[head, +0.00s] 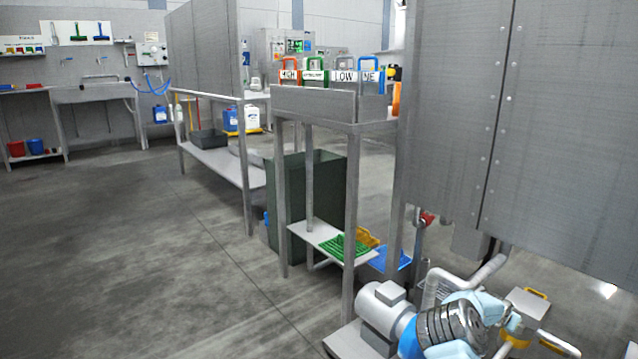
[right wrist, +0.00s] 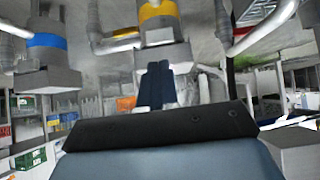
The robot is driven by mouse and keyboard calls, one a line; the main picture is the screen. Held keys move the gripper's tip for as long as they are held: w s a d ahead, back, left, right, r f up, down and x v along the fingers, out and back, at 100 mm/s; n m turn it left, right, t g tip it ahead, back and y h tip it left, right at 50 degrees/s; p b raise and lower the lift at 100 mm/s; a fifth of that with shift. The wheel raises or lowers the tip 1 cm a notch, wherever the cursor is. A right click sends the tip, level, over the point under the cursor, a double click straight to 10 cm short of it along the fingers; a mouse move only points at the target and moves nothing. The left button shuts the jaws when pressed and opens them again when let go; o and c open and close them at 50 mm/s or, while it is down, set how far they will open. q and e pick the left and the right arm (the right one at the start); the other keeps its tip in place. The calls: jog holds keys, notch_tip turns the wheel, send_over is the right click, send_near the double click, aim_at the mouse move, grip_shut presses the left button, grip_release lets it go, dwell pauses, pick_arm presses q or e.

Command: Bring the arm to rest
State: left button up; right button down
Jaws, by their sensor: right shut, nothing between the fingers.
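My right gripper (right wrist: 154,68) shows in the right wrist view as two dark fingers side by side, pressed together with nothing held. Behind them is the black edge and blue-grey body of my own wrist. In the head view, a light blue and dark ribbed part at the bottom right looks like my right arm, low in front of the pumps; its fingertips cannot be made out there. My left gripper is not in view.
A grey pump with a blue band (head: 382,308) stands close by at the bottom right; it also shows in the right wrist view (right wrist: 46,42). A yellow-banded pump (right wrist: 157,12) is near too. A steel rack (head: 350,230) and large grey panel (head: 560,120) stand beyond. The left floor is clear.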

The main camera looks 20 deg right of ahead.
jog(key=s+a+f+n+y+p, duration=0.1)
jog(key=a+f+y+p, duration=0.1)
jog(key=a+f, duration=0.45)
jog(key=s+a+f+n+y+p, duration=0.1)
jog(key=a+f, duration=0.3)
jog(key=a, duration=0.5)
jog(key=s+a+f+n+g+y+p, duration=0.1)
jog(key=a+f+n+y, duration=0.1)
jog(key=a, duration=0.8)
jog(key=s+a+f+n+y+p, duration=0.1)
jog(key=s+a+f+y+p, duration=0.1)
jog(key=a, duration=0.7)
jog(key=s+a+r+n+y+p, duration=0.1)
jog(key=s+a+r+n+y, duration=0.1)
jog(key=a, duration=0.9)
jog(key=s+a+r+n+y+p, duration=0.1)
jog(key=s+a+r+n+y, duration=0.1)
jog(key=s+a, duration=0.4)
jog(key=s+a+r+n+y+p, duration=0.1)
jog(key=s+a+r+n, duration=0.3)
jog(key=a, duration=1.2)
jog(key=shift+a+r+g+y+p, duration=0.4)
jog(key=shift+r+y, duration=0.2)
jog(key=shift+r, duration=0.25)
